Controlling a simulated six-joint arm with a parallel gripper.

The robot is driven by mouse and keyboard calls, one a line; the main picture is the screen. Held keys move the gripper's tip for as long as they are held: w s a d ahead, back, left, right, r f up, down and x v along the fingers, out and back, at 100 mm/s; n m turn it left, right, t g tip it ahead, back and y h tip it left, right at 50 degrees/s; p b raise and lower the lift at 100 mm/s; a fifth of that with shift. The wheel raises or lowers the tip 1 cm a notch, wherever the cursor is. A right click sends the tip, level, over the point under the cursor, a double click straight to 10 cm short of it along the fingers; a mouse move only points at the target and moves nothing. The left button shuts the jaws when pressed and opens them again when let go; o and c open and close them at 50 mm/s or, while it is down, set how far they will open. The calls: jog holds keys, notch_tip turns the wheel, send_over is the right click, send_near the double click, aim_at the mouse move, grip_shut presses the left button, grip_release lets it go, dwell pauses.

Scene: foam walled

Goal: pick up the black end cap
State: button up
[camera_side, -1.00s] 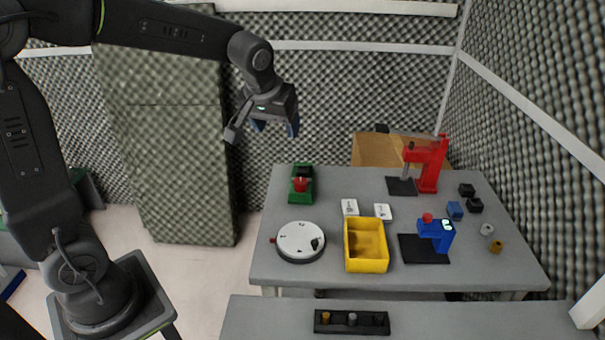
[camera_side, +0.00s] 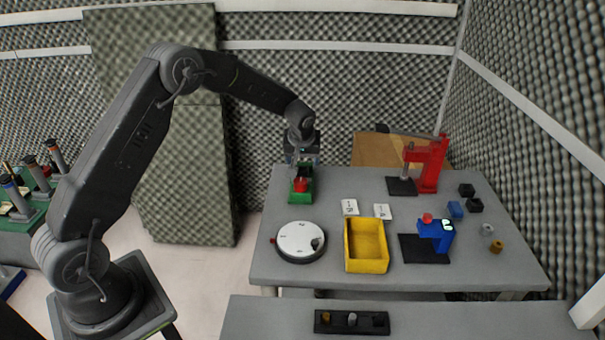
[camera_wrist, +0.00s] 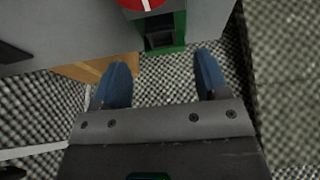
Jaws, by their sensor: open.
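My gripper (camera_side: 303,162) is at the back left of the table, over the rear of a green fixture (camera_side: 300,197). In the wrist view its two blue fingers (camera_wrist: 161,76) are apart with nothing between them. The green fixture (camera_wrist: 180,30) lies just ahead of the fingertips, with a dark, square-looking part (camera_wrist: 160,38) in it; I cannot tell whether this is the black end cap or a recess. Other black pieces are two blocks (camera_side: 466,190) (camera_side: 475,205) at the right and a small black piece (camera_side: 379,320) in the front holder. Which is the end cap is unclear.
The fixture has a red button (camera_side: 300,185). A white round dial (camera_side: 298,238), yellow bin (camera_side: 367,266), two white cards (camera_side: 350,207) (camera_side: 382,211), red press (camera_side: 430,165) and blue device (camera_side: 437,232) stand on the table. A black holder (camera_side: 340,329) is in front.

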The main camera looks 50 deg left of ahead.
aim_at(303, 173)
jog(key=shift+x, duration=3.3)
jog(key=shift+s, duration=0.15)
jog(key=shift+c, duration=0.5)
jog(key=c, duration=0.9)
